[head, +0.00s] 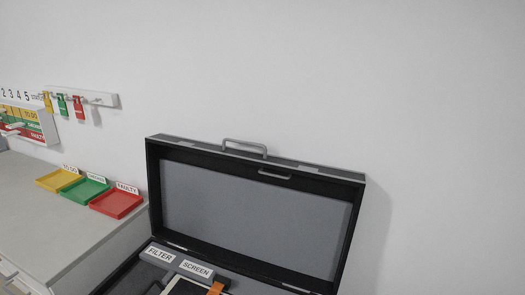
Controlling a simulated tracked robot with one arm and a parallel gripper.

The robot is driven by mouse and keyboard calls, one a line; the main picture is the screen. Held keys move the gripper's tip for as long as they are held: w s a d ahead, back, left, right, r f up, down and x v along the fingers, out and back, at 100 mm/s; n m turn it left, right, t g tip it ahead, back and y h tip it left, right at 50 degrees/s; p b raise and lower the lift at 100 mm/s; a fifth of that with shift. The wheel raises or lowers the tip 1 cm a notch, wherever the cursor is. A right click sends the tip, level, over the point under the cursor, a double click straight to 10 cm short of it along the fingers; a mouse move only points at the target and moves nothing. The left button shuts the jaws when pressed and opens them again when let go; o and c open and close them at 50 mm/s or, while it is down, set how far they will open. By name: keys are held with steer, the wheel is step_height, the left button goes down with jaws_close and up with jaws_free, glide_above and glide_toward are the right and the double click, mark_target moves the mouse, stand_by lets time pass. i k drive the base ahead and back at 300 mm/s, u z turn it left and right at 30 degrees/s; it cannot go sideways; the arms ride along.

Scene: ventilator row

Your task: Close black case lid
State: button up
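The black case (113,276) stands open at the bottom of the view. Its lid (258,205) is raised and leans back towards the wall, with a grey lining facing me. A grey handle (245,146) sits on the lid's top edge. The case bottom holds compartments labelled FILTER (160,254) and SCREEN (197,268). A screen-like item and an orange piece (216,288) show at the lower edge; the rest of the case is cut off. My gripper is not in view.
A grey counter (50,225) at the left carries yellow (58,180), green (85,190) and red (117,203) trays. Coloured tags (63,105) hang on a wall rail beside a labelled board (25,120). The white wall behind and to the right is bare.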

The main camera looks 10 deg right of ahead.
mark_target(292, 222)
steer(key=z, duration=0.45)
steer(key=k, duration=1.1)
steer(key=z, duration=0.15)
steer(key=i, duration=0.35)
steer(key=u, duration=0.6)
steer(key=i, duration=1.7)
steer(key=z, duration=0.7)
